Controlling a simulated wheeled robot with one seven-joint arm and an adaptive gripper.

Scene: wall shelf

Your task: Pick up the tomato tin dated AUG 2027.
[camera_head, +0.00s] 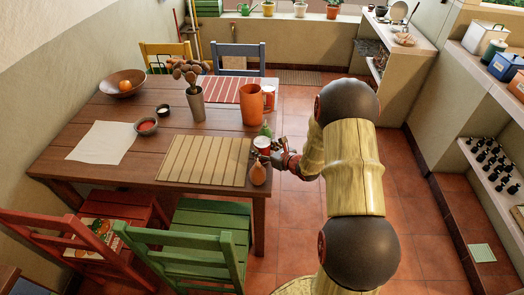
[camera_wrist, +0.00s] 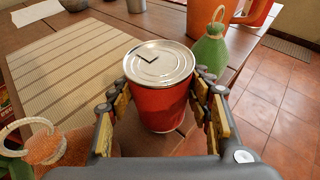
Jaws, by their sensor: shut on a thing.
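A red tin (camera_wrist: 160,106) with a silver lid stands upright between my fingers in the wrist view. A dark tick-like mark shows on its lid, and no date can be read. The tin also shows in the head view (camera_head: 262,142) at the right edge of the wooden table. My gripper (camera_wrist: 162,95) is shut on it, with one finger on each side; in the head view my gripper (camera_head: 276,152) reaches in from the right. I cannot tell whether the tin touches the table. A second red and white tin (camera_head: 269,92) stands farther back, behind the orange jug.
A slatted mat (camera_head: 205,161) lies to the left. Open floor is to the right.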

